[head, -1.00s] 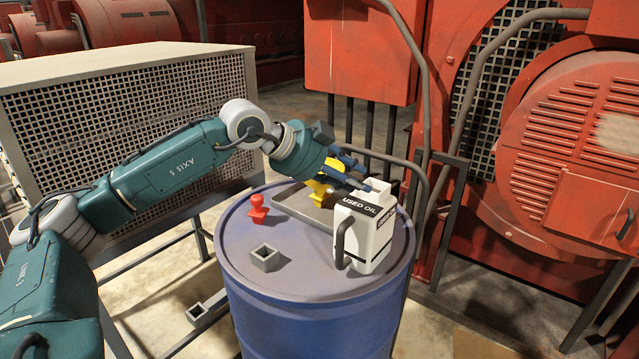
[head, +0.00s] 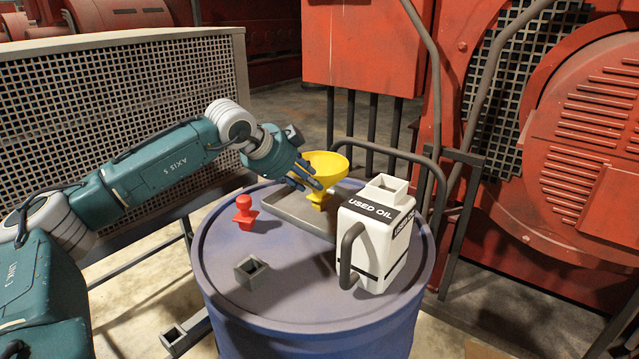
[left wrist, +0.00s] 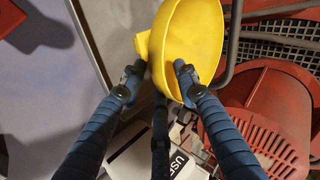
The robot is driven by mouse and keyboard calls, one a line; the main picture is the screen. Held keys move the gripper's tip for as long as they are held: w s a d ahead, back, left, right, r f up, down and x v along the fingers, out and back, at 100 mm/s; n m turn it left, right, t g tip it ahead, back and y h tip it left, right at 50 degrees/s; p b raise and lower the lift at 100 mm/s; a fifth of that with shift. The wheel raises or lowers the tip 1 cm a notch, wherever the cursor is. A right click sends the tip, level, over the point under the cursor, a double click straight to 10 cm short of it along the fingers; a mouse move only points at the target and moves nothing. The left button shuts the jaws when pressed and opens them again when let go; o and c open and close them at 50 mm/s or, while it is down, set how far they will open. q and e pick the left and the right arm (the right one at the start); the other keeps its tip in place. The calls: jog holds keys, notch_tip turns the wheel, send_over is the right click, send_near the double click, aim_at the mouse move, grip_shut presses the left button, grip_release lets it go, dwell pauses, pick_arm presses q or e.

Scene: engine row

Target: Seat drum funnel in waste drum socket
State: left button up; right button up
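The yellow drum funnel (head: 328,166) stands upright in the grey tray (head: 290,212) on the blue waste drum (head: 205,262). A grey square socket (head: 252,271) sits on the drum top, nearer the front and empty. My left gripper (head: 312,180) is at the funnel's left side, just below its bowl. In the left wrist view, the spread fingers (left wrist: 159,72) are in front of the funnel (left wrist: 192,40), one near its square spout and one overlapping the bowl. The fingers look open; whether they touch it is unclear. My right gripper is not in view.
A white used-oil jug (head: 376,240) with a dark handle stands right of the tray, close to the funnel. A red plug (head: 244,214) stands left of the tray. A bent pipe rail (head: 400,153) runs behind the drum.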

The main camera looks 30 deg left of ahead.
aim_at(320, 193)
pick_arm(q)
jog(key=shift+w+f, duration=0.4)
jog(key=p+x, duration=0.2)
jog(key=x, duration=0.1)
jog(key=p+x, duration=0.1)
jog(key=shift+s+a+f, duration=0.1)
jog(key=shift+a+f, duration=0.25)
jog(key=shift+f, duration=0.05)
jog(key=shift+w+f, duration=0.2)
jog(key=shift+f, duration=0.1)
jog(key=shift+s+r, duration=0.1)
grip_shut()
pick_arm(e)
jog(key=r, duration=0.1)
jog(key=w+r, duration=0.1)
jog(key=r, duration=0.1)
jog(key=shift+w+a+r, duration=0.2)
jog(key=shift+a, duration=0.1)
